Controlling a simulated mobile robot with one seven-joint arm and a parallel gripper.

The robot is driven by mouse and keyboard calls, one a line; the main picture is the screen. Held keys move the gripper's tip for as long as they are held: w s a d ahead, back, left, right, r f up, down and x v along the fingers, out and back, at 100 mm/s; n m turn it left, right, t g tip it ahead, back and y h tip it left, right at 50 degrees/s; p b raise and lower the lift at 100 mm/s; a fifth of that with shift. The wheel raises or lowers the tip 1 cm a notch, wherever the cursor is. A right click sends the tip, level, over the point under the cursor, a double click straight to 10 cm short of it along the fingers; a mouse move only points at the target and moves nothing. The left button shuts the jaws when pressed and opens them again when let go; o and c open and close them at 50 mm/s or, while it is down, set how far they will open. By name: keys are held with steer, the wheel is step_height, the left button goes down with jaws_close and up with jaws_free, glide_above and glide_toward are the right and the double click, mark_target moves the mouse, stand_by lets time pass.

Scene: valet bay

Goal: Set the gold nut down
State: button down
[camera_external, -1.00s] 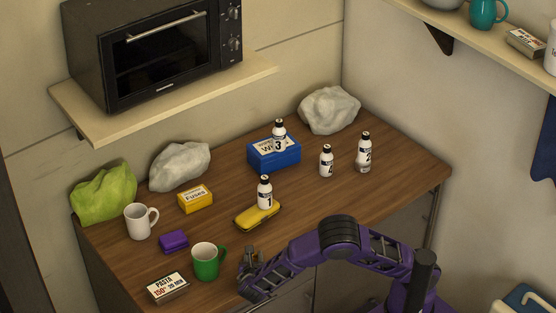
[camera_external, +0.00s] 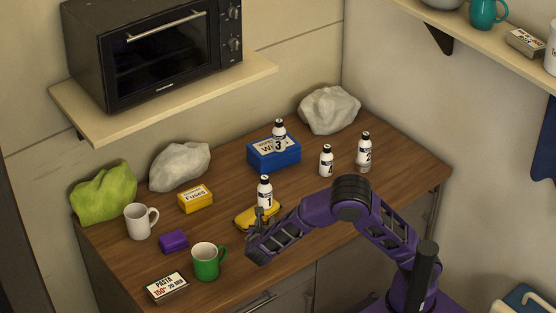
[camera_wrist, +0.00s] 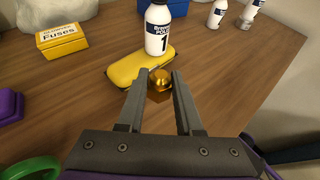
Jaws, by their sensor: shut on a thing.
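The gold nut (camera_wrist: 160,83) is between my fingertips in the wrist view, with a rounded gold top. My gripper (camera_wrist: 156,80) is shut on it. In the external view my gripper (camera_external: 262,220) is at the front right of the yellow case (camera_external: 246,217), and the nut cannot be made out there. In the wrist view the case (camera_wrist: 140,67) lies just beyond the nut. I cannot tell whether the nut touches the wooden counter (camera_wrist: 225,75).
The green mug (camera_external: 206,262), purple box (camera_external: 173,241) and fuses box (camera_external: 195,198) are to the left. The blue box (camera_external: 274,154) with bottle 3 (camera_external: 279,133) is behind. The counter right of my gripper is clear.

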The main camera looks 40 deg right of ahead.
steer(key=shift+m+g+h, duration=0.5)
steer(key=d, duration=0.3)
steer(key=w+d+f+p, duration=0.1)
steer(key=d, duration=0.2)
steer(key=d+f, duration=0.1)
steer(key=d, duration=0.2)
steer(key=shift+w+d+f, duration=0.1)
steer(key=shift+w, duration=0.25)
steer(key=shift+m+g+h, duration=0.4)
steer(key=shift+m+g, duration=0.1)
steer(key=d+f, duration=0.1)
steer(key=d, duration=0.2)
steer(key=d+f+p, duration=0.1)
steer(key=d, duration=0.1)
steer(key=s+d+f, duration=0.1)
steer(key=d, duration=0.2)
steer(key=shift+d+f, duration=0.15)
steer(key=shift+d, duration=0.15)
steer(key=shift+d+f, duration=0.1)
steer(key=shift+f, duration=0.15)
